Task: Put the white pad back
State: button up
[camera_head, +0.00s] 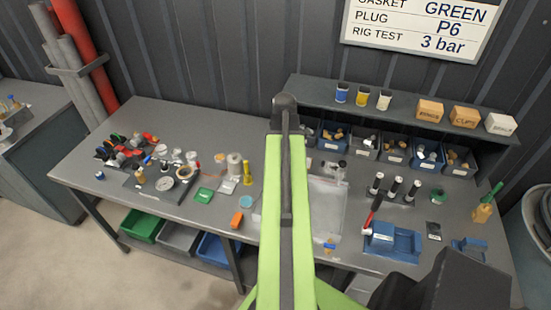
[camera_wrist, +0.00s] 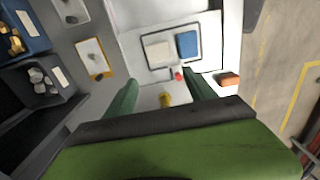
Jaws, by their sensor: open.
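In the wrist view, a pale, whitish pad (camera_wrist: 157,50) lies flat beside a blue pad (camera_wrist: 187,44), inside a dark-outlined rectangle on a light panel. My gripper (camera_wrist: 160,81) has its two green fingers apart with nothing held between them. The pads lie beyond the fingertips, apart from them. A small red knob (camera_wrist: 178,75) and a yellow piece (camera_wrist: 166,99) show in the gap, lower than the fingers. In the head view my arm covers the middle of the bench, and I cannot make out the pad or gripper there.
The grey bench (camera_head: 400,262) is crowded. Blue and grey bins (camera_head: 364,145) stand under the back shelf (camera_head: 310,90). An orange block (camera_head: 237,219) lies near the front edge. A blue tray (camera_head: 405,243) and dark cylinders (camera_head: 395,187) stand right of my arm.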

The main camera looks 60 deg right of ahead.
jog(key=w+a+m, duration=0.1)
jog(key=w+a, duration=0.8)
jog(key=a, duration=0.4)
jog(key=w+a, duration=0.9)
jog(key=a, duration=0.3)
jog(key=w+a+m, duration=0.2)
jog(key=a, duration=2.2)
jog(key=shift+w, duration=0.25)
